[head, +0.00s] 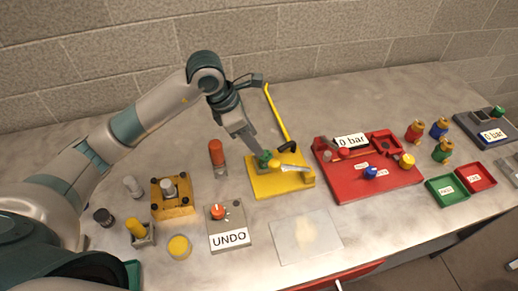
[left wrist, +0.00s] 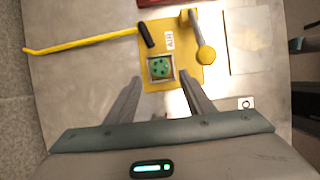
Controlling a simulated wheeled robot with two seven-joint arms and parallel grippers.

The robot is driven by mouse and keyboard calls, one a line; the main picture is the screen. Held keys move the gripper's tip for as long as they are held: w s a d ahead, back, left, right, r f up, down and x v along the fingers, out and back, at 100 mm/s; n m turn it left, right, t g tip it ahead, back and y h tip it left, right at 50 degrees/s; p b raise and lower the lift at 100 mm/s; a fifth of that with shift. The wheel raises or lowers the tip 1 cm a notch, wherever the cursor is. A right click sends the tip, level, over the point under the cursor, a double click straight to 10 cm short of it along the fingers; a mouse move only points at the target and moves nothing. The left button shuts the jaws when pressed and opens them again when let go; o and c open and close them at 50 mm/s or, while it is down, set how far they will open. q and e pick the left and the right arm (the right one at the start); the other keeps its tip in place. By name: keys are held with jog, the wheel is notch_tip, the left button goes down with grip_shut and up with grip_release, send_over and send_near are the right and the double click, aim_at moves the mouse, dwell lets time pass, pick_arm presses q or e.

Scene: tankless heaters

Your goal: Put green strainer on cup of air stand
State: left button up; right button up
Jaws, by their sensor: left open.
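The yellow air stand (head: 290,183) stands on the bench near the middle of the head view and also shows in the left wrist view (left wrist: 180,38). The green strainer (left wrist: 160,68), a round disc with dark holes, appears to sit within the square metal-rimmed cup (left wrist: 149,76) of the stand. In the head view the green strainer (head: 274,163) is partly hidden by my fingers. My left gripper (left wrist: 160,78) is open, with its fingers apart on either side of the cup and nothing between them. In the head view my left gripper (head: 258,150) reaches down to the stand. My right gripper is not in view.
A yellow hose (head: 275,110) rises behind the stand, and its lever (left wrist: 205,53) is at the side. A red pressure station (head: 365,180) is to the right. An UNDO box (head: 230,235) and orange-topped cylinder (head: 216,155) are left. A clear sheet (head: 305,235) lies in front.

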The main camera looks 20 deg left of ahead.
pick_arm(q)
jog(key=shift+b+v, duration=0.5)
jog(key=shift+v, duration=1.8)
jog(key=shift+s+f, duration=0.1)
